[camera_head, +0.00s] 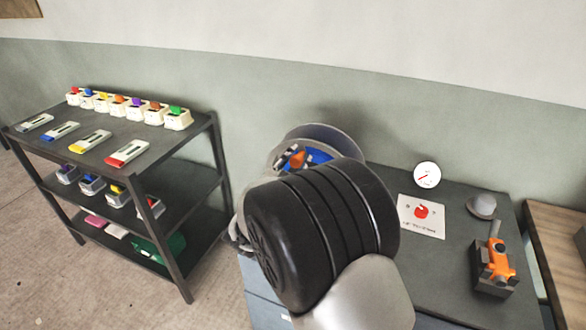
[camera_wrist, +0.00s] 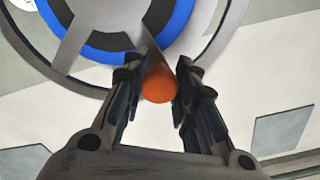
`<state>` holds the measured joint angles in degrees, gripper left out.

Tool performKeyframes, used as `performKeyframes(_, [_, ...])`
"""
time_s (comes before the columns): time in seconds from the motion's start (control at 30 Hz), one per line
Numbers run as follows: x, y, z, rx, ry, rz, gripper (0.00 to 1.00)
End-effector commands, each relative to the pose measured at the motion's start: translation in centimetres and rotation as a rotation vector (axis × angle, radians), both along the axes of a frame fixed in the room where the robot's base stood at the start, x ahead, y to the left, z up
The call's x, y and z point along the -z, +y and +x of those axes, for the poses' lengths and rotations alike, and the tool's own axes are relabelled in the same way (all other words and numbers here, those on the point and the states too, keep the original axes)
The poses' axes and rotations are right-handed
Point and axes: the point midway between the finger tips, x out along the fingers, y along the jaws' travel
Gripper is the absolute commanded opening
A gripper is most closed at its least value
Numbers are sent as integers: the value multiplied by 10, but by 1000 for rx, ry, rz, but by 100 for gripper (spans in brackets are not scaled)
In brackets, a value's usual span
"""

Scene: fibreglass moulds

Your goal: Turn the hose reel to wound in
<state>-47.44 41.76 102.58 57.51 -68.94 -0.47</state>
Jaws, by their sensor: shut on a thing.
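The hose reel (camera_head: 322,131) stands on the dark bench against the wall, largely hidden behind my arm in the head view. In the wrist view its grey spoked wheel (camera_wrist: 68,50) fills the top, with a blue hose (camera_wrist: 185,20) wound behind the spokes. An orange crank knob (camera_wrist: 159,84) sticks out near the wheel's lower rim; it also shows in the head view (camera_head: 297,159). My gripper (camera_wrist: 160,80) has its two dark fingers on either side of the knob and is shut on it. Contact at the fingertips is partly hidden.
The bench (camera_head: 455,255) holds a round dial (camera_head: 427,175), a sheet with a red mark (camera_head: 421,216), a grey dome-shaped thing (camera_head: 482,206) and an orange device on a dark block (camera_head: 496,265). A dark shelf rack (camera_head: 75,150) with several small boxes stands at the left.

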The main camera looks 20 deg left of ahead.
Motion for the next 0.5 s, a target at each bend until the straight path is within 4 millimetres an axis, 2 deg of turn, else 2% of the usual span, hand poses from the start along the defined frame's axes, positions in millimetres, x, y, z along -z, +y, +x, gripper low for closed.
performKeyframes(0.5, [-2,2,0,1,-5,66,0])
